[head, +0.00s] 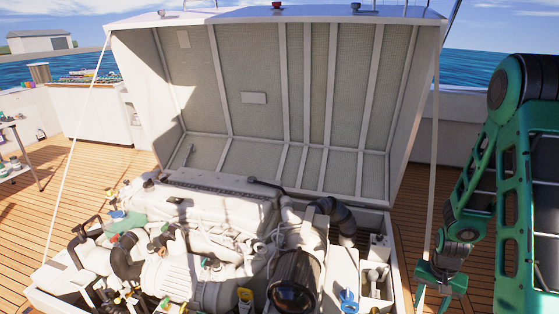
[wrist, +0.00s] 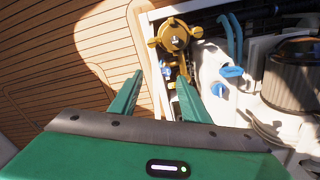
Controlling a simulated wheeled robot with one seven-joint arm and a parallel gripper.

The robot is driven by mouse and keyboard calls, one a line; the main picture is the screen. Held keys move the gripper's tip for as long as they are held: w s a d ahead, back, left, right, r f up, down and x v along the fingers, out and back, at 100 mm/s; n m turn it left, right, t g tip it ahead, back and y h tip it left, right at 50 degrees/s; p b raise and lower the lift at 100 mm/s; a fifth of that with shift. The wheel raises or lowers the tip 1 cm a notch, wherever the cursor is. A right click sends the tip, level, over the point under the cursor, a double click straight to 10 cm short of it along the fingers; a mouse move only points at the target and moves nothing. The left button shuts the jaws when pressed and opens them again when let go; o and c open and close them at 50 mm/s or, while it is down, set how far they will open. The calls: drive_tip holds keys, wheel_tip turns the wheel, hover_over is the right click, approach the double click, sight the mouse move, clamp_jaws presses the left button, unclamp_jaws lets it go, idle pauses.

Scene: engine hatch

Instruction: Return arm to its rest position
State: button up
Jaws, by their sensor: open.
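My gripper (head: 434,298) hangs at the lower right in the head view, just right of the engine bay's edge. In the wrist view, my gripper (wrist: 160,78) is open, with its two green fingers apart and nothing held between them. Beyond the fingers lie the deck and the rim of the engine bay. My green and black arm fills the right side of the head view, bent with its forearm pointing down.
The hatch lid (head: 262,90) stands open behind the engine (head: 215,215), with a strut (head: 431,180) near my arm. A brass fitting (wrist: 174,37), blue handles (wrist: 232,71) and a dark cylindrical filter (wrist: 295,78) are close by. Wooden deck (wrist: 55,55) is clear beside the bay.

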drive_tip(key=s+r, duration=0.3)
drive_tip(key=r, duration=0.9)
drive_tip(key=s+a+r, duration=0.2)
drive_tip(key=s+r, duration=0.7)
drive_tip(key=s+a+r+n+y, duration=0.1)
drive_tip(key=s+a+r, duration=0.2)
drive_tip(key=s+r, duration=0.5)
drive_tip(key=shift+s+r, duration=0.4)
drive_tip(key=shift+s, duration=0.25)
